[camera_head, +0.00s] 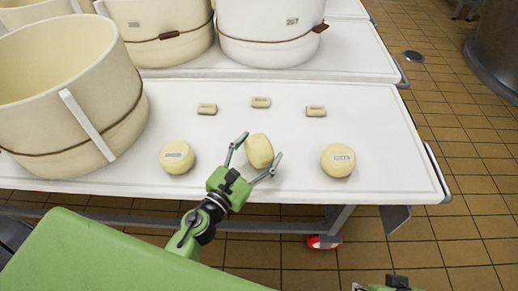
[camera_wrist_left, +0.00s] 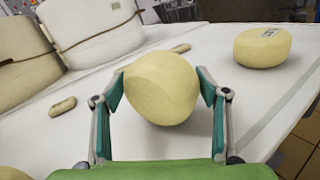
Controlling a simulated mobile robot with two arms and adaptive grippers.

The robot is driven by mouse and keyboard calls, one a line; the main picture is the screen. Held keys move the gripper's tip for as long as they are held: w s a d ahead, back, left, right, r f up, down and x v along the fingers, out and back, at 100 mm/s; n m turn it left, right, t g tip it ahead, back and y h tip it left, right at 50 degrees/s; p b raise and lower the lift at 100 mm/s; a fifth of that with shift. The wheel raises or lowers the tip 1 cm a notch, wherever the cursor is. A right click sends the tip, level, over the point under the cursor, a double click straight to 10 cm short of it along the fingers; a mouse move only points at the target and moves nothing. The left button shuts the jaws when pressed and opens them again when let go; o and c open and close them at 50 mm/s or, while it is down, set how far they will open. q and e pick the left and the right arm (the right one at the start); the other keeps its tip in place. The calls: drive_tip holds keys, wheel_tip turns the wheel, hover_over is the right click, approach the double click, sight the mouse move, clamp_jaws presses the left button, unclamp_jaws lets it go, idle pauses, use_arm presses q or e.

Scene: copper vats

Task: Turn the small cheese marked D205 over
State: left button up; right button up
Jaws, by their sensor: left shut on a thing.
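A small pale yellow cheese (camera_head: 259,151) is between the fingers of my left gripper (camera_head: 254,160), near the table's front edge. The gripper is shut on it, one finger on each side. The cheese is tilted, and no mark shows on it in either view. In the left wrist view the same cheese (camera_wrist_left: 162,88) fills the space between the fingers (camera_wrist_left: 162,100). I cannot tell whether it touches the table. My right gripper (camera_head: 397,284) barely shows at the bottom edge.
The white table (camera_head: 390,125) has bare room right of the cheeses. Three small tan blocks (camera_head: 261,102) lie in a row behind them. A large banded mould (camera_head: 65,95) stands at left. More moulds (camera_head: 268,30) stand on the table behind. Brown tiled floor lies to the right.

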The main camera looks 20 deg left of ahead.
use_arm(q)
drive_tip(key=shift+f, duration=0.15)
idle(0.6)
drive_tip(key=o, duration=1.7)
drive_tip(key=shift+c, duration=0.2)
drive_tip(key=shift+s+f, duration=0.1)
drive_tip(key=shift+f, duration=0.05)
drive_tip(key=v, duration=1.2)
